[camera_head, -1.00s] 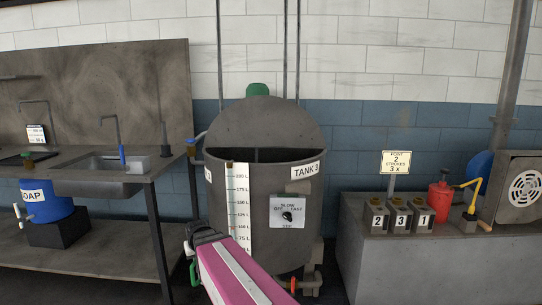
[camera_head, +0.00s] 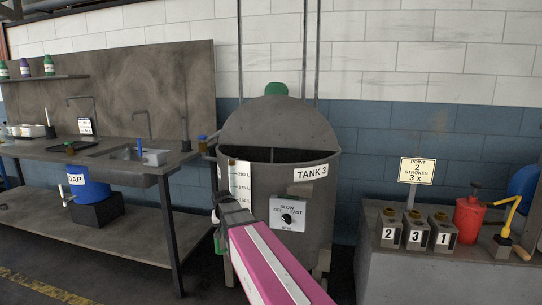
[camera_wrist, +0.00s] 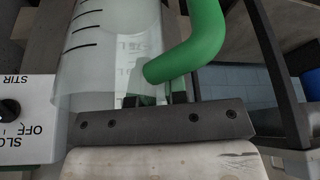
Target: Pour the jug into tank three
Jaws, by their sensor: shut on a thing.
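Tank three (camera_head: 318,200) is a grey tank labelled TANK 3, standing in the middle of the head view. Its half-round lid stands raised at the back, and a dark opening shows at the top. My gripper (camera_head: 230,207) is in front of the tank's lower left side, below its rim. The wrist view shows my gripper (camera_wrist: 165,98) shut on the green handle of a clear jug (camera_wrist: 108,65) with dark graduation lines. In the head view the jug is largely hidden; only a bit of green shows beside my gripper. I cannot tell what the jug holds.
A sink bench (camera_head: 140,177) with a blue soap drum (camera_head: 90,190) stands left. A grey block (camera_head: 410,275) at right bears several numbered pots and a red pump (camera_head: 468,222).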

